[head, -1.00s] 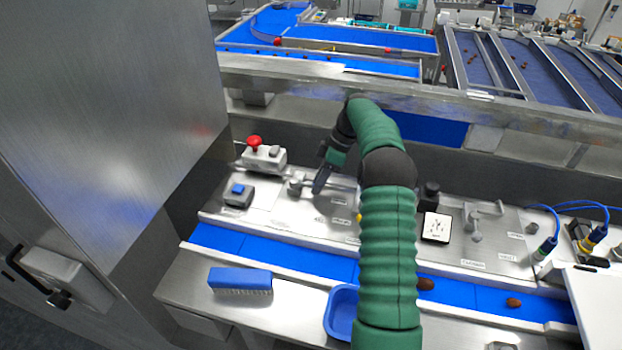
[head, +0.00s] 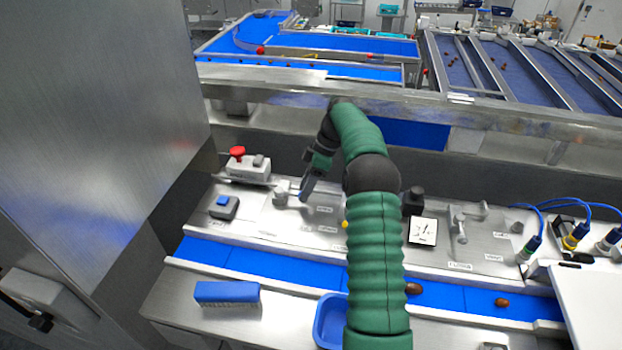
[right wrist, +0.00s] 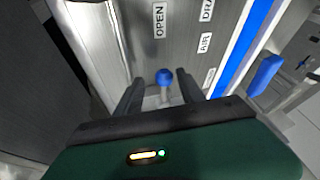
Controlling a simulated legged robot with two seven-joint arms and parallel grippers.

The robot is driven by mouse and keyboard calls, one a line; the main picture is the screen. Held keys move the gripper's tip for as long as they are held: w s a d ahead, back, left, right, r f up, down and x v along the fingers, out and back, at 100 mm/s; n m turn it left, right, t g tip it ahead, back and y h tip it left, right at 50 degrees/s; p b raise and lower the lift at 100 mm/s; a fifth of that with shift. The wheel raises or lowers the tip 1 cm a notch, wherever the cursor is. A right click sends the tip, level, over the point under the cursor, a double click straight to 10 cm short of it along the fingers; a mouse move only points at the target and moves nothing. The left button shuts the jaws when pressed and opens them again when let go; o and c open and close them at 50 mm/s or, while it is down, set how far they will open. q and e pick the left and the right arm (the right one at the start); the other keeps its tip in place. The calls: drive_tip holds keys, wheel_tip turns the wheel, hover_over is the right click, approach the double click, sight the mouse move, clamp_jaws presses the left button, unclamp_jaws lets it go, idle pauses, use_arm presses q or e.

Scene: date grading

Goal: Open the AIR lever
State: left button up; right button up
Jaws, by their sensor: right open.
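In the right wrist view, a lever with a round blue knob (right wrist: 164,76) stands on the metal panel between the fingers of my right gripper (right wrist: 160,90). The fingers are apart, one on each side of it, and I see no grip on it. Labels reading OPEN (right wrist: 158,20) and AIR (right wrist: 205,43) lie beyond the knob. In the head view, my right gripper (head: 305,196) points down at the panel, just right of a grey fitting (head: 281,192). The blue knob cannot be made out there. My left gripper is not in view.
A red-topped switch box (head: 248,169) and a blue-button box (head: 224,207) stand left of the gripper. A blue conveyor belt (head: 270,262) carrying dates runs in front. A blue brush (head: 227,292) and blue tray (head: 327,325) lie nearer. A steel beam (head: 270,95) crosses behind.

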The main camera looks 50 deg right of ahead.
drive_tip(key=p+v, duration=0.6)
drive_tip(key=v, duration=0.5)
drive_tip(key=shift+s+d+r, duration=0.15)
drive_tip(key=shift+s+d, duration=0.05)
drive_tip(key=shift+d, duration=0.2)
drive_tip(key=shift+a, duration=0.15)
